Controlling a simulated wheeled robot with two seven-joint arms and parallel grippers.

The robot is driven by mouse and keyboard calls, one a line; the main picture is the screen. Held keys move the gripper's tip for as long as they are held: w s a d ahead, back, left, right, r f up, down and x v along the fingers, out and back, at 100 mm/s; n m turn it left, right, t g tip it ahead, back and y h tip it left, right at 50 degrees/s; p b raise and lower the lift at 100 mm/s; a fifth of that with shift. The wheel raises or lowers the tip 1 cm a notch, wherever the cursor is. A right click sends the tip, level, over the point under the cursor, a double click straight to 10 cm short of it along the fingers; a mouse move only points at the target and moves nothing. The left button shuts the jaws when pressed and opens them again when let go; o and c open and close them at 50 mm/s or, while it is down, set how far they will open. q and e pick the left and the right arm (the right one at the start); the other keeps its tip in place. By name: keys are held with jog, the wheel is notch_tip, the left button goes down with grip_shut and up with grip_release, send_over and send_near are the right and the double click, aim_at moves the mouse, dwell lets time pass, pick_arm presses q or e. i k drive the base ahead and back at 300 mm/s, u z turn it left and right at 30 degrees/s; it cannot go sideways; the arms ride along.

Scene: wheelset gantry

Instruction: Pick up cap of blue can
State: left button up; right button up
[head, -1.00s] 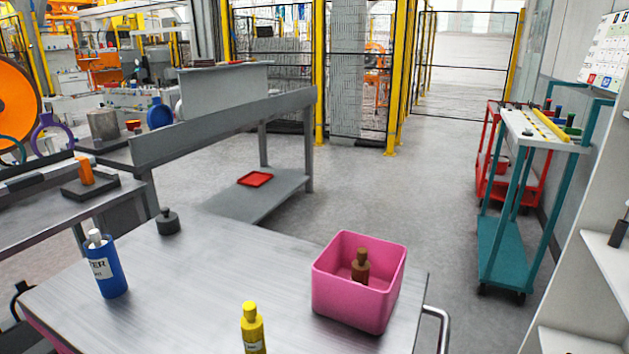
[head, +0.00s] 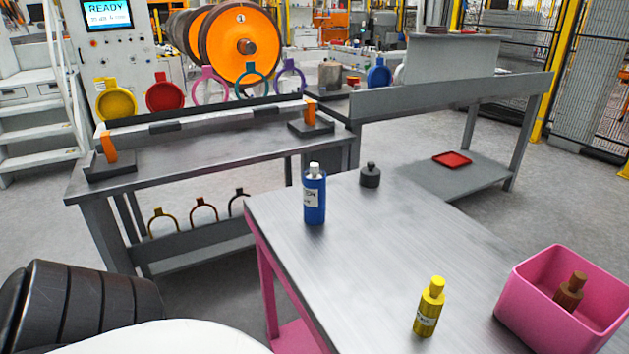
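The blue can (head: 314,199) stands upright near the left edge of the metal-topped table in the head view. It has a white label, and its pale cap (head: 314,168) sits on top. Neither of my grippers shows in this view, so nothing is seen touching the can or its cap.
The pink-legged table (head: 400,246) also carries a yellow bottle (head: 429,307), a dark grey weight-like object (head: 370,176) and a pink bin (head: 541,311) with a brown bottle (head: 570,290) in it. A grey workbench (head: 200,163) stands behind to the left. Bare tabletop surrounds the can.

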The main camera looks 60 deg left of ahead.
aim_at(370, 175)
jog(key=k, duration=0.85)
jog(key=u, duration=1.4)
jog(key=i, duration=0.5)
jog(key=z, duration=0.05)
